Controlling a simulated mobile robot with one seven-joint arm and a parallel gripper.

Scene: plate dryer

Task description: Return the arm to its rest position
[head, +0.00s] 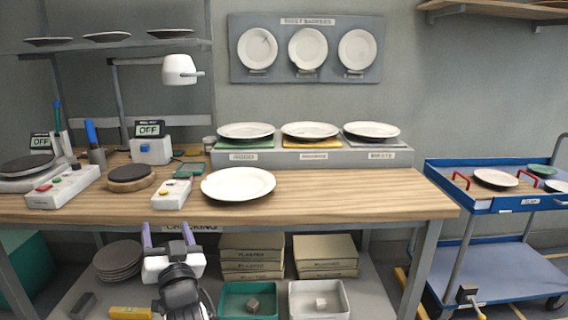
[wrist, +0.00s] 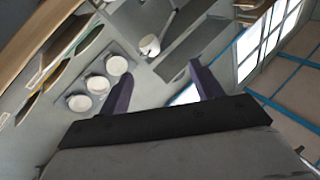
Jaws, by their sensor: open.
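My gripper (head: 168,240) shows at the bottom of the head view, in front of the workbench's front edge, with its two purple fingers pointing up and apart. In the wrist view my gripper (wrist: 160,88) is open with nothing between its fingers. Beyond the fingers the wrist view shows the tilted wall, the plate board (wrist: 98,84), the white lamp (wrist: 149,45) and bright windows. My gripper touches nothing that I can see. A white plate (head: 238,184) lies flat on the wooden workbench (head: 330,196), right of and behind my gripper.
Three plates sit on the raised stand (head: 312,158) at the back of the bench. Below are a green bin (head: 236,309) and boxes. A blue cart (head: 500,268) stands at right.

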